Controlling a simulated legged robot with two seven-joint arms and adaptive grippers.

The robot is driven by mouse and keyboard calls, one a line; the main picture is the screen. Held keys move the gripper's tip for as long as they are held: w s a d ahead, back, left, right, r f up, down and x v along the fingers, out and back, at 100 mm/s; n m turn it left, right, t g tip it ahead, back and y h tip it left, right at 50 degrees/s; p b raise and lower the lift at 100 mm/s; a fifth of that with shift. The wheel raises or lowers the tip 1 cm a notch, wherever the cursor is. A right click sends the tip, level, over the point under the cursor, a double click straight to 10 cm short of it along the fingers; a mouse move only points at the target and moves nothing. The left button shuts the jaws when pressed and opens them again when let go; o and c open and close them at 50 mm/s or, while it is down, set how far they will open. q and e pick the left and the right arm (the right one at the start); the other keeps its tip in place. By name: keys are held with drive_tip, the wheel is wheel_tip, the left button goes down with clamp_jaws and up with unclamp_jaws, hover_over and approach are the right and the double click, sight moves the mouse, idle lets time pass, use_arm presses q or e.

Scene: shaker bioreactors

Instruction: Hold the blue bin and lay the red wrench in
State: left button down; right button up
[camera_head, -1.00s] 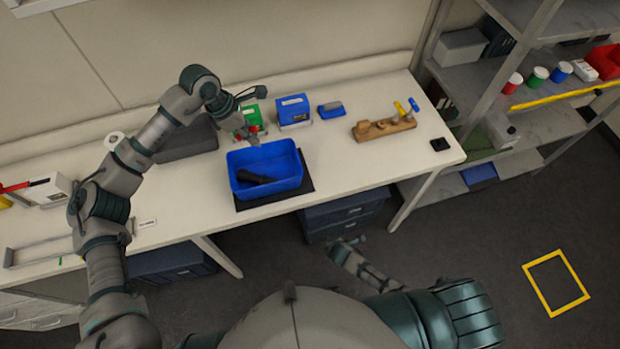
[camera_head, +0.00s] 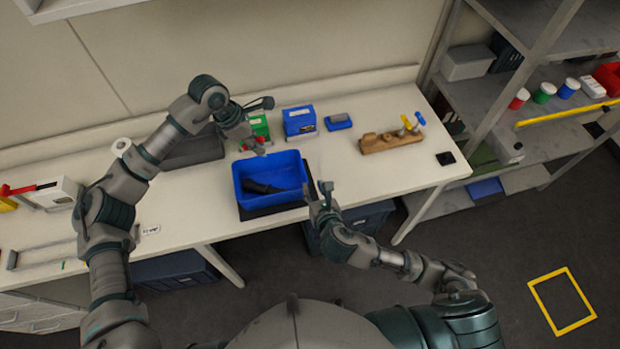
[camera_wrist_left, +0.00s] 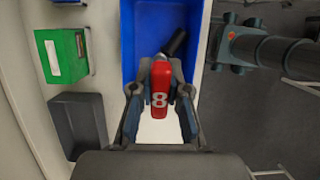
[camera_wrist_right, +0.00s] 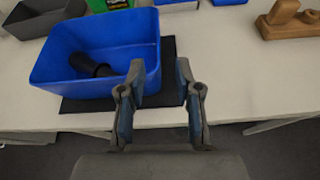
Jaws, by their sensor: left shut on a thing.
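The blue bin (camera_head: 252,196) stands on a black mat on the white table, with a black tool (camera_head: 262,187) lying in it. My left gripper (camera_head: 256,143) is over the bin's back edge. My right gripper (camera_head: 324,192) is beside the bin's right side.
Behind the bin stand a green box (camera_head: 259,125), a blue box (camera_head: 299,120) and a small blue item (camera_head: 338,122). A wooden holder (camera_head: 388,141) with tools is to the right. A dark grey case (camera_head: 193,150) lies to the left.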

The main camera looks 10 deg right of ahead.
drive_tip(key=x, duration=1.1)
drive_tip(key=shift+s+a, duration=0.1)
drive_tip(key=shift+a, duration=0.05)
clamp_jaws()
